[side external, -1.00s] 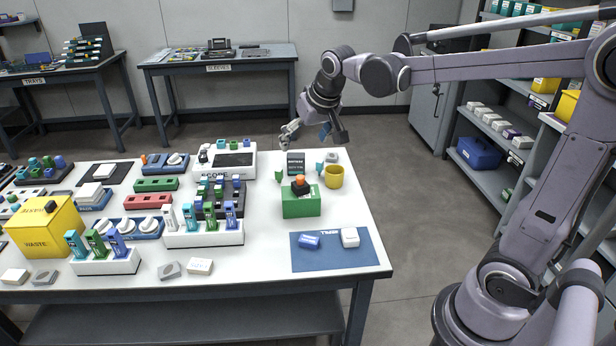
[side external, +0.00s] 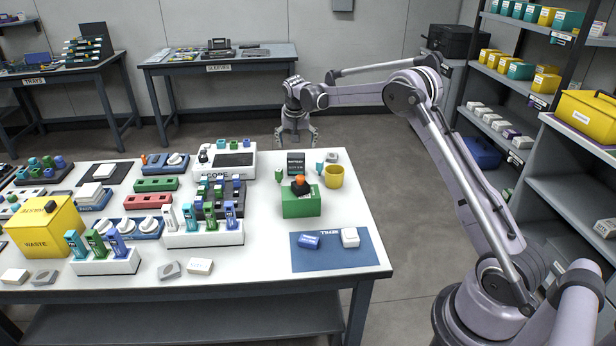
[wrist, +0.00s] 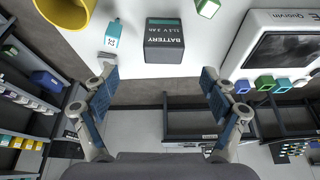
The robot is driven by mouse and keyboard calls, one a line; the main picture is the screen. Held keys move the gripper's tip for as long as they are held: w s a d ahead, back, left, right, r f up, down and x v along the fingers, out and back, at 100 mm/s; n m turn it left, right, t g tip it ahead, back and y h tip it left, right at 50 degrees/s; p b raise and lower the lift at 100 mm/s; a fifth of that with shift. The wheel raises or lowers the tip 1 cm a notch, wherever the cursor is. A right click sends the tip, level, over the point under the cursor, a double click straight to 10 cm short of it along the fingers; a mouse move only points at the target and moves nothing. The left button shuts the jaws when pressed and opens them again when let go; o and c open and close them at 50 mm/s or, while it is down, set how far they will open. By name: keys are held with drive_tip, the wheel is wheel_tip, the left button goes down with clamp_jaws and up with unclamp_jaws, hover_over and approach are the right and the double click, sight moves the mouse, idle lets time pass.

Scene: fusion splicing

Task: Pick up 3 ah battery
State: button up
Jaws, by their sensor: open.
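The battery (wrist: 170,40) is a dark grey block with white lettering reading "BATTERY" and a green strip at its far end. It lies near the table's back edge, and it also shows in the side view (side external: 296,163). My gripper (wrist: 160,78) is open and empty, with its fingers spread wide and blue pads facing each other. In the wrist view the battery is ahead of the gap between the fingers, not between them. In the side view my gripper (side external: 296,139) points down just behind the battery, at the back table edge.
A teal piece (wrist: 113,35) and a yellow cup (wrist: 68,10) stand beside the battery on one side. A green piece (wrist: 207,7) and the white scope unit (wrist: 280,45) are on the other. A green block with an orange-topped knob (side external: 301,202) stands in front.

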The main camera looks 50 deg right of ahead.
sight(296, 163)
drive_tip(key=x, duration=0.5)
drive_tip(key=shift+w+d+f, duration=0.1)
drive_tip(key=shift+d+f, duration=0.05)
drive_tip(key=shift+f, duration=0.2)
drive_tip(key=shift+a+x, duration=0.2)
drive_tip(key=shift+x, duration=1.15)
drive_tip(key=shift+a+x, duration=0.15)
drive_tip(key=shift+x, duration=1.25)
drive_tip(key=shift+w, duration=0.15)
drive_tip(key=c, duration=1.5)
